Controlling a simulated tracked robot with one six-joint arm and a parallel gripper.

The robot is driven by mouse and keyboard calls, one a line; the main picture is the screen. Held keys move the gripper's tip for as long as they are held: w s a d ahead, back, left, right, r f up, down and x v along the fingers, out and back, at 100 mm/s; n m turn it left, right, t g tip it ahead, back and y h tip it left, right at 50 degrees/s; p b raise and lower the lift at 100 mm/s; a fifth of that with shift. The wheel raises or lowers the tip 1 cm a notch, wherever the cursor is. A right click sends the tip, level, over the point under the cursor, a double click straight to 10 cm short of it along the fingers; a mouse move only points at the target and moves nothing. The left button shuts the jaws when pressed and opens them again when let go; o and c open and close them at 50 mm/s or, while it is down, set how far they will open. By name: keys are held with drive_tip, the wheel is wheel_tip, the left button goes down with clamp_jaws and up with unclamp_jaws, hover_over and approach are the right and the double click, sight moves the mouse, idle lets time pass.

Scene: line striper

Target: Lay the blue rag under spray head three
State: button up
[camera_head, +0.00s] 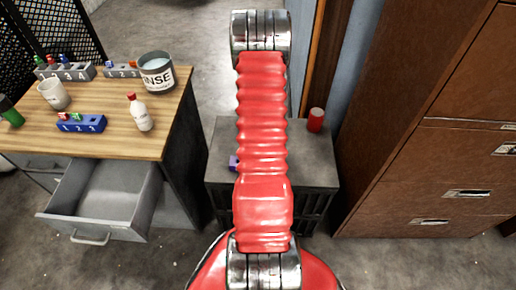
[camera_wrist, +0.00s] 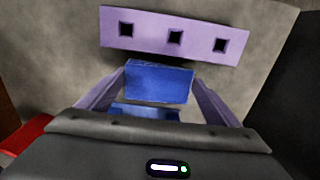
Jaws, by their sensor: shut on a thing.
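In the wrist view my gripper (camera_wrist: 158,98) has two pale purple fingers, shut on a blue thing (camera_wrist: 158,82). It looks like a squared blue block with flat faces; I cannot tell whether it is the blue rag. More blue (camera_wrist: 145,110) shows just below it. Beyond it is a pale purple bar (camera_wrist: 175,37) with three square holes, on a grey surface. In the head view my red arm hides my gripper and what it holds. I cannot make out spray head three in either view.
A grey cabinet (camera_head: 313,165) stands under my arm, with a red can (camera_head: 316,119) and a small purple-blue thing (camera_head: 233,162) on it. At left a wooden desk (camera_head: 105,140) holds numbered racks, a white bottle (camera_head: 140,113) and a rinse tub (camera_head: 157,72); its drawer (camera_head: 105,195) is open.

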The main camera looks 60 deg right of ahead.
drive_tip(key=shift+f, duration=0.7)
drive_tip(key=shift+f, duration=0.1)
drive_tip(key=o, duration=0.9)
wheel_tip(320, 180, up, 12)
drive_tip(key=shift+r, duration=0.15)
idle(0.5)
